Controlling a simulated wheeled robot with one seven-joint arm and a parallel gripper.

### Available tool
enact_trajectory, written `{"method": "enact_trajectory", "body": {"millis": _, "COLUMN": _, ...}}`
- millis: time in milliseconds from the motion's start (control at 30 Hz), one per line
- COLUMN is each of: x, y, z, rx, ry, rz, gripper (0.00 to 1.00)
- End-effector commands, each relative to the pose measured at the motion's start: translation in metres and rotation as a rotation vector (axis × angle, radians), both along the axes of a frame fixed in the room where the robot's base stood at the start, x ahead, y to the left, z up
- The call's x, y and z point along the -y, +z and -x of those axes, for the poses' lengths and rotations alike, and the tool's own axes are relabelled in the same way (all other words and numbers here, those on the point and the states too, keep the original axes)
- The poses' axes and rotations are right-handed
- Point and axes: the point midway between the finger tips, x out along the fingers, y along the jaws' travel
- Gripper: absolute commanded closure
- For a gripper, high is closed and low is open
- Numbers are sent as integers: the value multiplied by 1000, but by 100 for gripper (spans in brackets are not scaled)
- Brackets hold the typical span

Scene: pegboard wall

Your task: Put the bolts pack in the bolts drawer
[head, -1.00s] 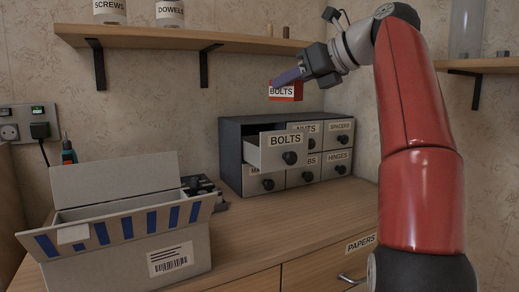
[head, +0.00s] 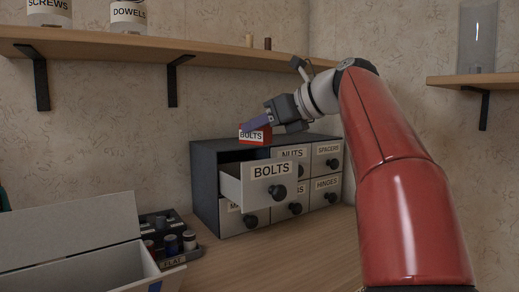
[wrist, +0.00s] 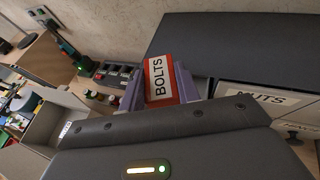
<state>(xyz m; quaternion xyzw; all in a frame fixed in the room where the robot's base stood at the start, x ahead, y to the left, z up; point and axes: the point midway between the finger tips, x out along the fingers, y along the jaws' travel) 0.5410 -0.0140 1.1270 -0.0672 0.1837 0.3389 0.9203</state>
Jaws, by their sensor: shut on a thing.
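The bolts pack (head: 262,134) is a small red packet with a white BOLTS label. My gripper (head: 257,128) is shut on it, with its purple fingers on either side. In the head view the pack is just above the bolts drawer, near the cabinet's top edge. The bolts drawer (head: 262,186) is pulled out at the upper left of the dark cabinet, with a round black knob. The wrist view shows the pack (wrist: 158,84) between the two fingers (wrist: 158,88). The drawer's inside is mostly hidden in both views.
The dark cabinet (head: 205,176) has other drawers, all closed, including the nuts drawer (head: 292,166). An open cardboard box (head: 70,250) and a dark tray of small items (head: 180,244) stand at left. A wall shelf (head: 215,50) runs above. The counter front (head: 285,250) is clear.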

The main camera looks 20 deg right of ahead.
Motion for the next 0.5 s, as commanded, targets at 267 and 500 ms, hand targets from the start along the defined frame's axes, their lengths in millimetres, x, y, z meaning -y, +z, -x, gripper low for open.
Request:
{"method": "enact_trajectory", "body": {"millis": 267, "x": -1, "y": -30, "z": 1, "rx": 0, "ry": 1, "rz": -2, "gripper": 98}}
{"method": "enact_trajectory", "body": {"millis": 500, "x": -1, "y": -50, "z": 0, "rx": 2, "ry": 2, "rz": 0, "gripper": 98}}
